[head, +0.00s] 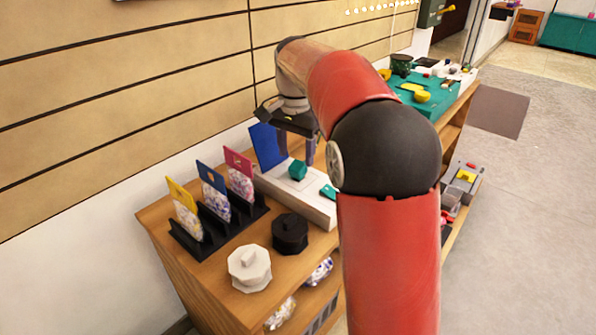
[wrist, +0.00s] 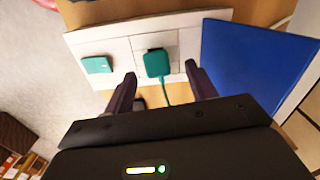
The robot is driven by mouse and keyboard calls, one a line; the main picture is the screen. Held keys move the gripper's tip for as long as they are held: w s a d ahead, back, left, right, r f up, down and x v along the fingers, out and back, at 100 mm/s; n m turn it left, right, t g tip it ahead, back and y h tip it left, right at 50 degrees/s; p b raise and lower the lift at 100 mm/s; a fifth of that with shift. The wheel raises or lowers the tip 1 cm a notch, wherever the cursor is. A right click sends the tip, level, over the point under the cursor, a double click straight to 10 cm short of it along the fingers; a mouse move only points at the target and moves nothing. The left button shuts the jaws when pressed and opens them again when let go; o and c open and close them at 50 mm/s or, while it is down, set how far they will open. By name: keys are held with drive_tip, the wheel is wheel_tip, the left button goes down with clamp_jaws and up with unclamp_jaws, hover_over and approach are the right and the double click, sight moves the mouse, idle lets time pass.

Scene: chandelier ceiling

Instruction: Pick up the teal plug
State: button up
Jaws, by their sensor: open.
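The teal plug (wrist: 157,64) sits at a dark socket on a pale panel (wrist: 115,52), with a green cord running from it toward my gripper. In the head view the teal plug (head: 298,170) stands on the white box-like panel (head: 310,197). My gripper (wrist: 160,82) is open in the wrist view, its two dark fingers apart on either side of the cord, just short of the plug.
A blue board (wrist: 245,62) stands right beside the panel. On the wooden table (head: 215,275) are a black rack of bags (head: 205,228), a black lidded pot (head: 290,234) and a white one (head: 249,268). A wall runs behind.

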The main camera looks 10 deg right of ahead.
drive_tip(key=f, duration=0.4)
drive_tip(key=shift+s+d+f, duration=0.1)
drive_tip(key=shift+s+f, duration=0.15)
drive_tip(key=c, duration=1.1)
drive_tip(key=shift+r, duration=0.15)
wheel_tip(320, 180, up, 19)
drive_tip(key=p, duration=0.2)
drive_tip(key=b, duration=0.5)
approach(297, 164)
drive_tip(key=shift+s+a+f, duration=0.25)
drive_tip(key=shift+s, duration=0.15)
